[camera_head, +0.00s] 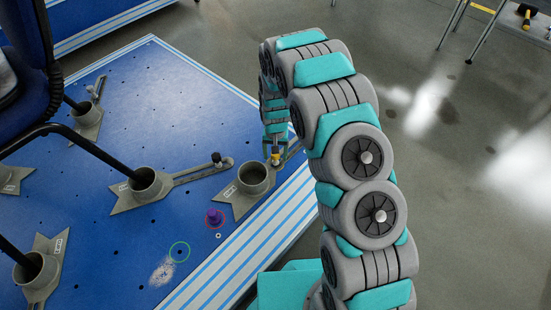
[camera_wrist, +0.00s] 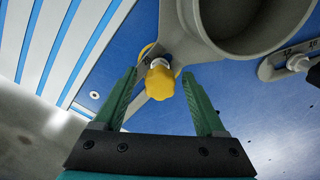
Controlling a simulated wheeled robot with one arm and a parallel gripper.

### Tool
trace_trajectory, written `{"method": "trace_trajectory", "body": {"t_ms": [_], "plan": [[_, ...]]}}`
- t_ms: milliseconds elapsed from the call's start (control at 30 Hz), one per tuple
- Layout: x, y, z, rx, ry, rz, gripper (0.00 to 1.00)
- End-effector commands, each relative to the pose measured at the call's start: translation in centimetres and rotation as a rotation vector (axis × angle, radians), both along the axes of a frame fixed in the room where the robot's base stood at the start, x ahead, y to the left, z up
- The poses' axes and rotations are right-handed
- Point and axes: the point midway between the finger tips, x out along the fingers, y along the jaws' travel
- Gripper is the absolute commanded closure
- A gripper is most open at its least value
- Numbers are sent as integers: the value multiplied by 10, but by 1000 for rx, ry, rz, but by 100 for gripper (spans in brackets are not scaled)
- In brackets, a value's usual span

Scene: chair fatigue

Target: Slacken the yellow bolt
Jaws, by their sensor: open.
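The yellow bolt (camera_wrist: 160,82) has a lobed yellow head and sits at the slotted arm of a grey clamp (camera_wrist: 205,45) on the blue plate. In the head view the yellow bolt (camera_head: 275,158) shows small beside my arm's end. My gripper (camera_wrist: 159,72) is open, with one green finger on each side of the bolt head and a visible gap to it on both sides. The bolt is not gripped. In the head view my gripper is mostly hidden by my arm.
A purple knob (camera_head: 214,217) stands on the blue plate (camera_head: 150,85), ringed in red. A green ring (camera_head: 180,252) surrounds a hole. Other clamps, including one (camera_head: 145,186), hold black chair legs. A chair (camera_head: 25,75) stands at the left. The floor right is mostly clear.

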Motion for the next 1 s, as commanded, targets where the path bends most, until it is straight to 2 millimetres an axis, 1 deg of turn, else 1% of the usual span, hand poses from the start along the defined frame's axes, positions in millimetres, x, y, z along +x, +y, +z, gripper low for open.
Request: {"method": "trace_trajectory", "body": {"t_ms": [33,133,433,733,833,1000], "plan": [[0,-1,0,0,0,-47,28],[0,-1,0,0,0,-107,28],[0,0,0,0,0,-134,28],[0,0,0,0,-1,-439,28],[0,0,0,0,0,-468,28],[0,0,0,0,0,-467,28]]}}
